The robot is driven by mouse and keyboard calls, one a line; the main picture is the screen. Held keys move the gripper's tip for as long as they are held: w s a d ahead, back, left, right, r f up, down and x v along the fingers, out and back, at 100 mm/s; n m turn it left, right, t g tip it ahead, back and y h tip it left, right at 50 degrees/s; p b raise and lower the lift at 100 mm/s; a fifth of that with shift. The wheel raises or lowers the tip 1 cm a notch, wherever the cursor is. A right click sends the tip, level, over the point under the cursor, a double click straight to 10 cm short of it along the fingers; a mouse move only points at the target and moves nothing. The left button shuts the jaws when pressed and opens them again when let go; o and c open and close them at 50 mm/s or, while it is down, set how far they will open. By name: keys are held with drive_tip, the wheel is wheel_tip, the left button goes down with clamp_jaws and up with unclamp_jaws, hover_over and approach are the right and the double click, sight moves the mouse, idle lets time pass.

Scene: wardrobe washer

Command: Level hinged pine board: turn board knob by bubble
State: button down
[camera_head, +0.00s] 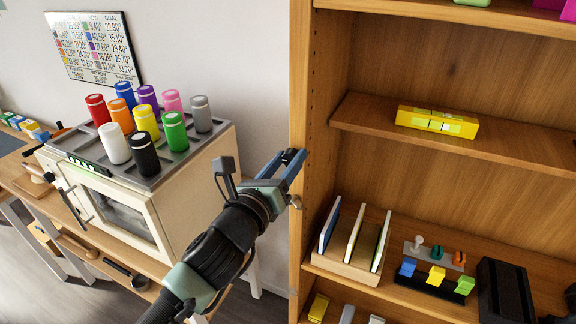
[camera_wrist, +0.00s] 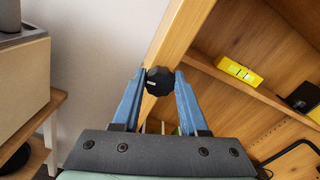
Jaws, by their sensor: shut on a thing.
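The pine board (camera_head: 375,118) is a shelf inside the wooden bookcase, and it slopes down to the right in the head view. A yellow spirit level (camera_head: 437,122) lies on it, with pale windows; it also shows in the wrist view (camera_wrist: 240,71). The bubble is too small to read. My gripper (camera_head: 292,161) is at the bookcase's left upright. In the wrist view its blue fingers (camera_wrist: 161,76) are shut on a black faceted knob (camera_wrist: 159,84), one finger on each side. In the head view the fingers hide the knob.
A pale cabinet (camera_head: 196,192) with several coloured cylinders on top stands left of my arm. The bookcase's left upright (camera_head: 301,90) is close beside the gripper. Lower shelves hold upright panels (camera_head: 354,232), coloured clips and a black box (camera_head: 503,291).

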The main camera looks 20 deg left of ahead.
drive_tip(key=n+b, duration=0.1)
drive_tip(key=n, duration=0.1)
drive_tip(key=n+b, duration=0.1)
drive_tip(key=n, duration=0.1)
drive_tip(key=shift+f+n+b, duration=0.2)
drive_tip(key=shift+n+b, duration=0.1)
drive_tip(key=n+b, duration=0.2)
drive_tip(key=n, duration=0.2)
drive_tip(key=shift+a+n, duration=0.1)
drive_tip(key=shift+n, duration=0.2)
drive_tip(key=n+b, duration=0.2)
drive_tip(key=n, duration=0.2)
drive_tip(key=shift+f+n, duration=0.15)
drive_tip(key=shift+n, duration=0.15)
drive_tip(key=n+b, duration=0.2)
drive_tip(key=n, duration=0.1)
drive_tip(key=shift+n, duration=0.3)
drive_tip(key=m+p, duration=0.4)
drive_tip(key=m, duration=0.7)
drive_tip(key=m+p, duration=0.5)
drive_tip(key=m, duration=0.7)
drive_tip(key=m+p, duration=0.5)
drive_tip(key=m, duration=0.6)
drive_tip(key=shift+d+r+m, duration=0.35)
drive_tip(key=shift+m, duration=0.05)
